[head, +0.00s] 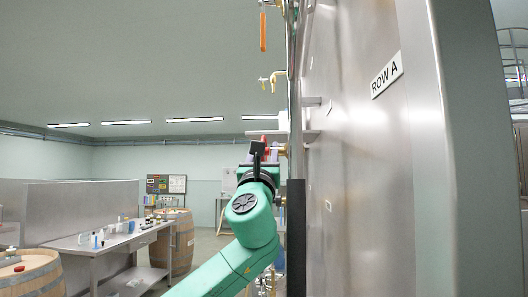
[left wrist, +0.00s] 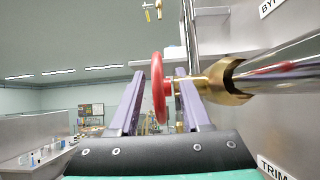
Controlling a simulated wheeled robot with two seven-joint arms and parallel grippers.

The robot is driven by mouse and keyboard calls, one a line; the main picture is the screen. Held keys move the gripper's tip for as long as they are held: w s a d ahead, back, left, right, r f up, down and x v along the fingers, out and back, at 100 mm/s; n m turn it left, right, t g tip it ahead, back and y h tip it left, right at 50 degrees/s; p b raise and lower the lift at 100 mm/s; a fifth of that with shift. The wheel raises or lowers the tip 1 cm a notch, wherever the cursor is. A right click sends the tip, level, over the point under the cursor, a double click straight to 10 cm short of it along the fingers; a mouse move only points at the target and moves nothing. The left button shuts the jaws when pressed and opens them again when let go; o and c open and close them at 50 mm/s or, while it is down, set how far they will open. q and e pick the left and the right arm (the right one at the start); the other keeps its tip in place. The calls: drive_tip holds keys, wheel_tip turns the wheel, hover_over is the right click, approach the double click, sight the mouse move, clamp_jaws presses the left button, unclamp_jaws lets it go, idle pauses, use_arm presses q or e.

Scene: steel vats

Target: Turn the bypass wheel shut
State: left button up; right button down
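A red handwheel (left wrist: 158,88) sits edge-on on a brass fitting (left wrist: 220,82) at the end of a steel pipe (left wrist: 285,70). A sign starting "BY" (left wrist: 270,6) is cut off above the pipe, and a "TRIM" sign (left wrist: 270,168) is below it. My left gripper (left wrist: 160,73) is open, its purple fingers on either side of the wheel, with gaps visible. In the head view my left gripper (head: 262,152) is raised beside the steel vat, and a small red part of the wheel (head: 264,138) shows. My right gripper is not in view.
The steel vat (head: 365,130) with a "ROW A" sign (head: 386,75) fills the right. An orange lever (head: 263,32) and a brass tap (head: 272,80) are above my left gripper. A workbench (head: 110,242) and barrels (head: 180,240) stand at the left. Open air lies left of the gripper.

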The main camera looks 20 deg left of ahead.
use_arm(q)
drive_tip(key=b+v, duration=0.8)
drive_tip(key=v, duration=0.6)
drive_tip(key=shift+s, duration=0.3)
drive_tip(key=shift+f, duration=0.1)
